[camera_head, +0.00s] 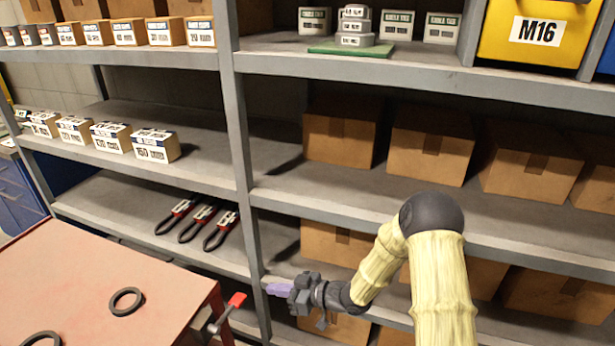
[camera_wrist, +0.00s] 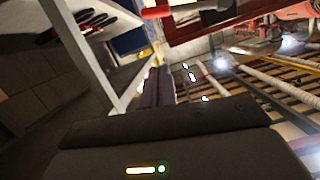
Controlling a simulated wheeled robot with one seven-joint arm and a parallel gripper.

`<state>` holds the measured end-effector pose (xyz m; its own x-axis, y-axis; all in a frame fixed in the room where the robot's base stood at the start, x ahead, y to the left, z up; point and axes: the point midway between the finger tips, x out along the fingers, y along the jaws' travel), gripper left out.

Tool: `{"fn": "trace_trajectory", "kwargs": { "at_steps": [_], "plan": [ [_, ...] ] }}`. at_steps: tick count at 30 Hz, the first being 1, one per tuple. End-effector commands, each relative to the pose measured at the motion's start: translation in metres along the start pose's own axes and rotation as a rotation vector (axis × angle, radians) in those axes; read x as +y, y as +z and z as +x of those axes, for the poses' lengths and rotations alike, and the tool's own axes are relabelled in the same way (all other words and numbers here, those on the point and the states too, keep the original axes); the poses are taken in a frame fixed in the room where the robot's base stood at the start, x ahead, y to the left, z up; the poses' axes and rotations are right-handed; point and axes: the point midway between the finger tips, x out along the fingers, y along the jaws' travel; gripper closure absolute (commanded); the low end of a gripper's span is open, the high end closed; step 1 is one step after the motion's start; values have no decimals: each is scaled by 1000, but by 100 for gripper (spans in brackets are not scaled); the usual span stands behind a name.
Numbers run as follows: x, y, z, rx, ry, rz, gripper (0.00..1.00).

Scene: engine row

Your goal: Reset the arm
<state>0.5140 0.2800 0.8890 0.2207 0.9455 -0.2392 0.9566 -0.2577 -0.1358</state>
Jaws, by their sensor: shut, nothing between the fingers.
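My arm, with a pale yellow sleeve and a dark elbow, reaches from the lower right in the head view. My gripper (camera_head: 278,290) points left, in front of the lower part of the right shelf unit. Its purplish fingers are together with nothing between them. In the wrist view the fingers (camera_wrist: 160,85) show as a narrow dark purple shape beyond the dark wrist housing. The gripper is apart from the red bench (camera_head: 150,270) and the red-handled lever (camera_head: 232,305) to its left.
Grey shelves (camera_head: 430,205) hold brown cardboard boxes (camera_head: 430,145) behind my arm. Several red-and-black pliers (camera_head: 204,220) lie on the lower left shelf. Small labelled boxes (camera_head: 155,145) stand above them. Black rings (camera_head: 126,301) lie on the bench. A shelf post stands close by the gripper.

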Motion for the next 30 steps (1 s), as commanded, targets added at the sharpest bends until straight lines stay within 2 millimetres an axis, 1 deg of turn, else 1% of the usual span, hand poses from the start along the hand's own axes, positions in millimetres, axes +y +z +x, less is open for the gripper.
{"fn": "trace_trajectory", "kwargs": {
  "at_steps": [2, 5, 8, 11, 12, 14, 15, 17, 18, 20, 21, 23, 24, 26, 27, 29, 30],
  "plan": [
    [3, -3, -3, -19, 18, -3, 100],
    [12, -8, -13, -80, 82, -8, 100],
    [27, -16, -35, -182, 193, -6, 100],
    [42, -25, -68, -305, 331, 16, 100],
    [46, -28, -83, -352, 388, 30, 100],
    [50, -33, -107, -420, 469, 56, 100],
    [52, -37, -123, -463, 522, 79, 100],
    [51, -42, -149, -523, 599, 118, 100],
    [49, -46, -166, -562, 649, 148, 100],
    [43, -51, -192, -615, 720, 199, 100],
    [37, -54, -209, -647, 765, 237, 100],
    [25, -59, -234, -692, 828, 302, 100],
    [16, -62, -250, -718, 865, 348, 100],
    [0, -66, -272, -754, 917, 423, 100],
    [-12, -68, -286, -773, 948, 478, 100],
    [-33, -72, -304, -797, 986, 563, 100],
    [-48, -74, -314, -811, 1005, 622, 100]
  ]
}}
